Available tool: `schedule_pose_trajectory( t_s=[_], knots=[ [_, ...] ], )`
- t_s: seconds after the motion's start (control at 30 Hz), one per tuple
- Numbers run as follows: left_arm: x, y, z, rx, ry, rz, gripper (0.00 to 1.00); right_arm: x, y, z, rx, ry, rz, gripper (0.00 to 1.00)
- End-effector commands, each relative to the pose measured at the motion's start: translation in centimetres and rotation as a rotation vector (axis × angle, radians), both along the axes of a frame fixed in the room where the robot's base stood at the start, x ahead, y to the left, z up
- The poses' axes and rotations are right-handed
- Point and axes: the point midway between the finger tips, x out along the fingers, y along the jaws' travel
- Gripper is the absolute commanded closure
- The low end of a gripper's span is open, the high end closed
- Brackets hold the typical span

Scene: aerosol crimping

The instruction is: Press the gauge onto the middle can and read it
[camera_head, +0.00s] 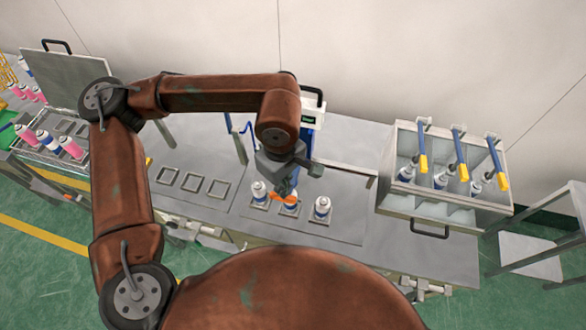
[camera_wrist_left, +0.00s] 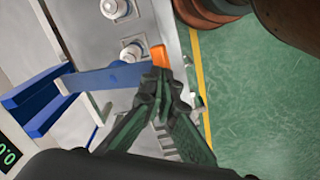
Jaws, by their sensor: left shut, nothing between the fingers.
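Three white-and-blue cans stand in a row on the bench. In the head view the middle can (camera_head: 290,203) stands between the left can (camera_head: 259,190) and the right can (camera_head: 321,208). The blue gauge stand with a dark display (camera_head: 308,119) is behind them. In the left wrist view its blue bar (camera_wrist_left: 100,79) reaches toward an orange end piece (camera_wrist_left: 158,55), beside a can (camera_wrist_left: 131,52); whether it touches the can is unclear. My left gripper (camera_wrist_left: 163,78) is shut and empty, its fingertips close by the orange piece. In the head view my left gripper (camera_head: 283,172) hangs above the cans. My right gripper is not in view.
An open box (camera_head: 450,210) with several blue levers with yellow grips stands at the right. Empty square holders (camera_head: 192,183) lie left of the cans. A rack (camera_head: 45,155) with pink and blue cans is at far left. Bare bench lies right of the cans.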

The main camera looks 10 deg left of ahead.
Motion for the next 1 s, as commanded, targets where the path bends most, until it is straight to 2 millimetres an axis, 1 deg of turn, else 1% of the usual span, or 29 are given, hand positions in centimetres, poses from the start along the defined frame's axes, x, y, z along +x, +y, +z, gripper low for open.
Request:
schedule_pose_trajectory(
  t_s=[0.03,1.0],
  knots=[
    [0.0,0.0,-0.5,0.000,0.000,0.000,1.00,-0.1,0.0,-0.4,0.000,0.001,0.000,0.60],
    [-1.1,0.1,-5.0,0.001,0.001,-0.001,1.00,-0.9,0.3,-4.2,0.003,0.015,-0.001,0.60]
  ],
)
